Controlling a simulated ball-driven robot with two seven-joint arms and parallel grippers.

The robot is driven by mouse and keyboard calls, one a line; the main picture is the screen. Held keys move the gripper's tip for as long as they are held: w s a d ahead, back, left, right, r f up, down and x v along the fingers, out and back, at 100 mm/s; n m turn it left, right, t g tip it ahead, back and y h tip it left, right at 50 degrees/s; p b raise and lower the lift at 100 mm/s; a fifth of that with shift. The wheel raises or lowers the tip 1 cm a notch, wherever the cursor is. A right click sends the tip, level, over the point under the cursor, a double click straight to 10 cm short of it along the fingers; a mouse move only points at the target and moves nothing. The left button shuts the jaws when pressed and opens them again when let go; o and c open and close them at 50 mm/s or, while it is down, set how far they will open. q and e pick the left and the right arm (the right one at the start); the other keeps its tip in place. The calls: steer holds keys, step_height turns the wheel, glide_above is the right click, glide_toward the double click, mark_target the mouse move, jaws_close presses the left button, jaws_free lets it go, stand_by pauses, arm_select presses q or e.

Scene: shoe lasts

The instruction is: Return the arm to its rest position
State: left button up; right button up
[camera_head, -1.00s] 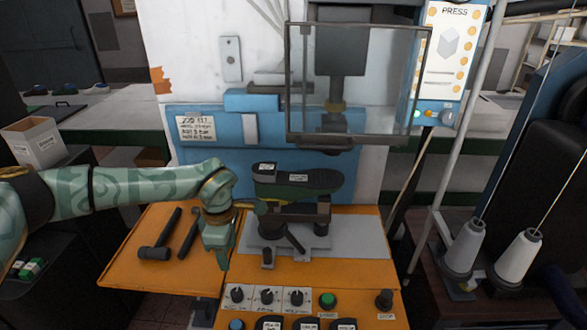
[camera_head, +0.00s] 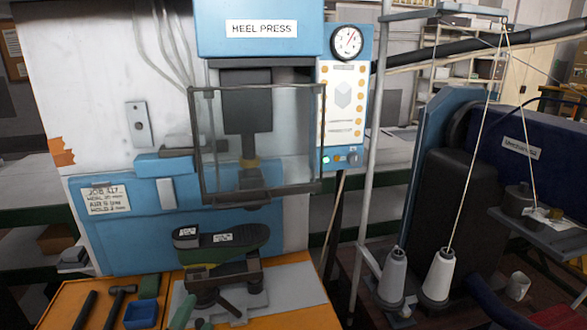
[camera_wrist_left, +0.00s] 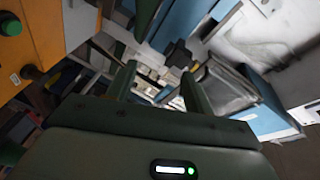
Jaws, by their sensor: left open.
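My left gripper shows in the left wrist view (camera_wrist_left: 158,84) with its two green fingers spread apart and nothing between them. In the head view only a green tip of my left gripper (camera_head: 188,318) shows at the bottom edge, in front of the shoe-last stand. The rest of my left arm is out of that view. The dark green shoe last (camera_head: 225,242), with white labels, sits on a dark metal stand (camera_head: 222,276) under the heel press. My right gripper is not in view.
The heel press (camera_head: 258,30) has a clear guard (camera_head: 282,145) above the last. Hammers (camera_head: 114,300) and a blue tray (camera_head: 141,315) lie on the orange table (camera_head: 66,304). Thread cones (camera_head: 438,277) and a stitching machine (camera_head: 525,145) stand at the right.

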arm_select(q)
steer(key=s+a+f+n+g+y, duration=0.6)
steer(key=s+a+f+g, duration=0.4)
steer(key=s+a+f, duration=0.45)
steer(key=s+d+f+n+g+h+b, duration=0.1)
steer(key=s+d+f, duration=0.1)
steer(key=f, duration=0.7)
steer(key=s+d+f+g+h, duration=0.1)
steer(key=s+d+f+h, duration=0.15)
steer(key=f, duration=0.75)
steer(key=s+d+f+n+g+h+b, duration=0.1)
steer(key=s+d+f, duration=0.1)
steer(key=f, duration=0.7)
steer(key=s+f+n+g+h+b, duration=0.1)
steer(key=s+f+n+g, duration=0.1)
steer(key=s+f, duration=1.3)
steer(key=s+g, duration=0.1)
steer(key=s, duration=0.3)
steer(key=shift+s+a+f+n, duration=0.2)
steer(key=shift+a+f+n, duration=0.1)
steer(key=shift+f, duration=0.1)
